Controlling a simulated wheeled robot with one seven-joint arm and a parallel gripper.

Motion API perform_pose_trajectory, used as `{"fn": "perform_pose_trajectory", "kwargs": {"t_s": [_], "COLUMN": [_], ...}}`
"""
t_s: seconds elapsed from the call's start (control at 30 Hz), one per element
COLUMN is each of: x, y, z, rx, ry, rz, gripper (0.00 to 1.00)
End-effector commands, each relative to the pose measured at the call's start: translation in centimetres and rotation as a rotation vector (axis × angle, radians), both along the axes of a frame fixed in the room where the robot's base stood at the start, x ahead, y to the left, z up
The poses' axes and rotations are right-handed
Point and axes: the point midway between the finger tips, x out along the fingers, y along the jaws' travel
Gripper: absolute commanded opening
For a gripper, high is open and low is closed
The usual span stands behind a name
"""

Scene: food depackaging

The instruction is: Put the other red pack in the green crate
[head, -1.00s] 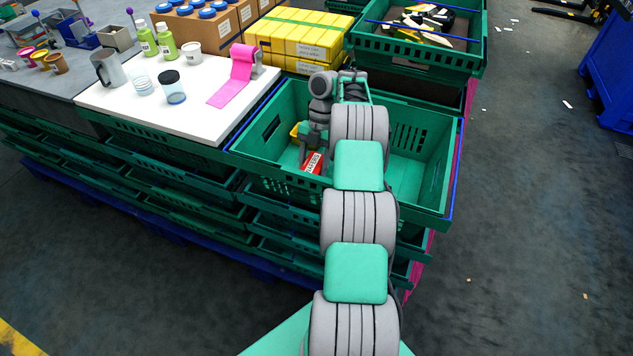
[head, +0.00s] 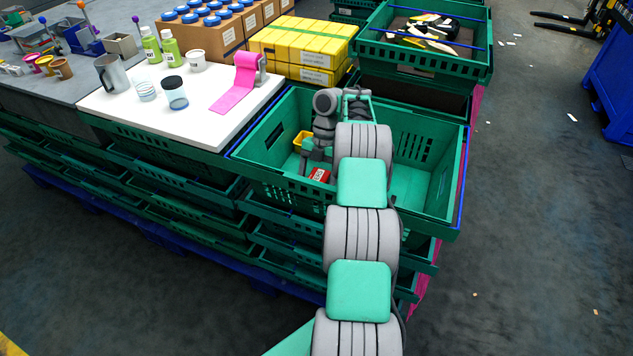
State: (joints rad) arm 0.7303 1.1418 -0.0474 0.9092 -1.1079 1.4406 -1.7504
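The green crate (head: 418,209) stands open in the middle of the head view. A red pack (head: 319,175) with a white label is inside it, near the front wall. The rim and my arm hide part of the pack. My gripper (head: 306,168) points down inside the crate, just left of the red pack. The fingers are small and partly hidden, so I cannot tell whether they are open or touch the pack. No second red pack shows.
A yellow item (head: 301,141) lies in the crate behind my gripper. A white board (head: 205,122) with bottles, cups and a pink strip is on the left. Stacked yellow packs (head: 300,47) and another green crate (head: 420,70) stand behind. The crate's right side is free.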

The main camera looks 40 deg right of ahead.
Motion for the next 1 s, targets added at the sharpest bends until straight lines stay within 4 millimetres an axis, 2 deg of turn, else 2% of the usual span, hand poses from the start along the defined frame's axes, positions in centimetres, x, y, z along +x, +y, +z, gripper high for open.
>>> {"fn": "perform_pose_trajectory", "kwargs": {"t_s": [0.17, 0.4, 0.6, 0.8, 1.0], "x": [0.1, 0.6, 1.0, 1.3, 1.6], "y": [-0.1, -1.0, -1.7, -2.2, -2.3], "z": [1.2, 4.5, 6.5, 7.5, 7.7], "rx": [0.0, 0.001, 0.001, 0.001, -0.003], "ry": [0.0, 0.002, 0.002, 0.001, -0.001], "rz": [0.0, 0.0, -0.001, 0.0, -0.005], "gripper": [0.76, 0.76, 0.76, 0.76, 0.76]}}
